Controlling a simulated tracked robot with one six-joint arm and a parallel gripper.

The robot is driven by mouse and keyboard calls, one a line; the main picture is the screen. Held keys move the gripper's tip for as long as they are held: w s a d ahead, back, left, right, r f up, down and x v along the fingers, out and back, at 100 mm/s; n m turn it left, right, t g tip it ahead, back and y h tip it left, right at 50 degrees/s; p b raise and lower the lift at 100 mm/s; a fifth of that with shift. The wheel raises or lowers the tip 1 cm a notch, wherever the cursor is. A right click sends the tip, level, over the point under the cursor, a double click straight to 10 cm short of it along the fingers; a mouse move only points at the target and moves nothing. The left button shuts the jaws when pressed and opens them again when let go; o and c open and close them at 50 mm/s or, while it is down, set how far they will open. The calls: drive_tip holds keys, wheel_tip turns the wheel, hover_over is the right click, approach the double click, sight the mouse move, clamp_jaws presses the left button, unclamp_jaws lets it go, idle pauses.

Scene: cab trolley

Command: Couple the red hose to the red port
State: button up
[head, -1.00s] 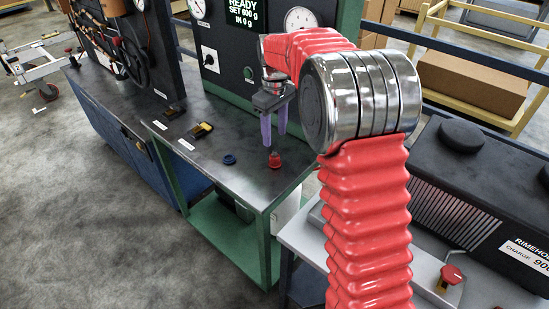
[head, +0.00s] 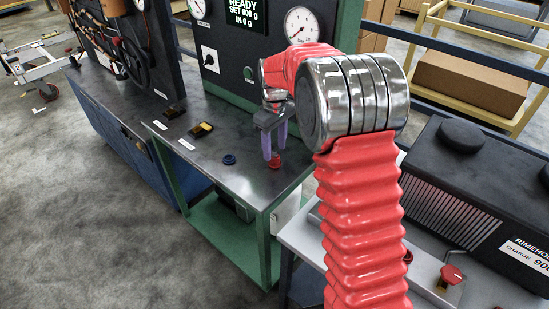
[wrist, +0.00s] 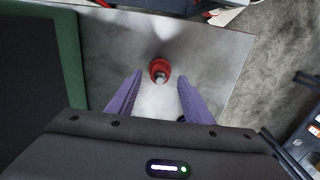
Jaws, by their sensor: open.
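A small red fitting (head: 276,161) with a metallic stem stands upright on the dark bench top near its front right corner. It also shows in the wrist view (wrist: 160,67), between and slightly beyond my fingertips. My gripper (head: 274,150) points down with its two purple fingers just above and around the red fitting. The fingers are apart, and I cannot tell whether either touches it. My gripper also shows in the wrist view (wrist: 159,78). A second red fitting (head: 407,256) sits on the grey surface at right. I cannot tell which red part is the hose end or port.
A blue fitting (head: 229,159) lies left of the red one. Two black-and-yellow parts (head: 202,130) lie farther left on the bench (head: 215,180). The gauge panel (head: 240,62) stands behind. A black unit (head: 465,185) and a red-handled valve (head: 452,275) are at right.

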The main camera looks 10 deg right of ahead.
sight(275, 151)
drive_tip(key=shift+f, duration=1.6)
drive_tip(key=shift+c, duration=0.4)
clamp_jaws()
drive_tip(key=shift+r, duration=0.2)
drive_tip(key=shift+r, duration=0.5)
drive_tip(key=shift+r, duration=0.1)
drive_tip(key=shift+r, duration=0.35)
drive_tip(key=shift+r, duration=0.7)
